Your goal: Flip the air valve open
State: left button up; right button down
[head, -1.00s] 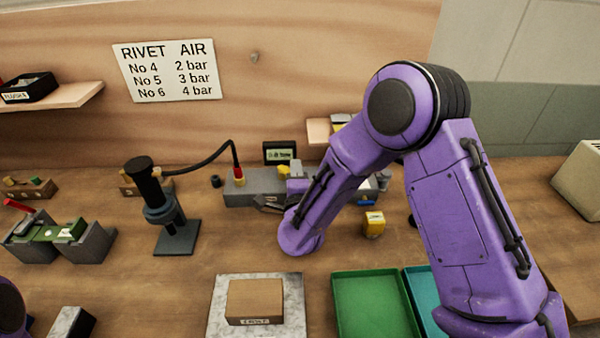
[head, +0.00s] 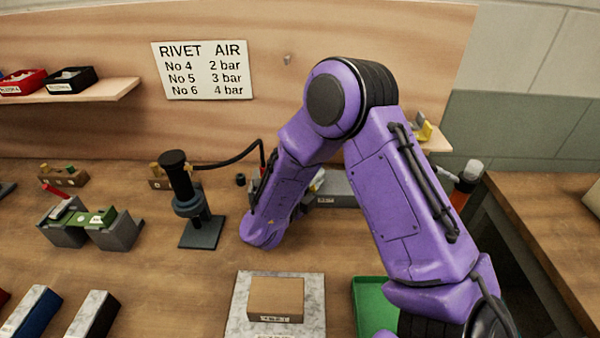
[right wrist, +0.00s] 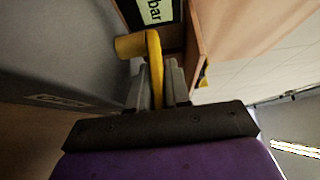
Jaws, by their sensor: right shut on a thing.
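In the right wrist view the air valve's yellow lever (right wrist: 155,62) stands between the two fingers of my right gripper (right wrist: 158,82). The gripper is shut on it. The lever has a round yellow hub at its upper left end, beside a grey block (right wrist: 60,60) with a label. In the head view this grey block (head: 340,190) lies at the back of the bench, partly behind my purple right arm. That arm hides the lever and most of the right gripper there. My left gripper is in neither current view.
A display reading "bar" (right wrist: 155,12) is close beyond the lever. A black hose runs from a dark stand (head: 185,205) towards the grey block. A boxed part (head: 275,299) on a pale plate and a green tray (head: 369,305) are in front. A wall sign (head: 203,70) lists rivet pressures.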

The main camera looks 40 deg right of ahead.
jog(key=shift+f, duration=0.1)
dwell(0.3)
jog(key=c, duration=1.4)
grip_release()
jog(key=shift+c, duration=0.2)
jog(key=a+b, duration=0.1)
jog(key=a, duration=0.2)
jog(key=s+a+b, duration=0.1)
jog(key=a, duration=0.6)
jog(key=shift+s+b, duration=0.35)
jog(key=shift+b, duration=0.05)
jog(key=shift+s+a, duration=0.1)
jog(key=shift+a, duration=0.15)
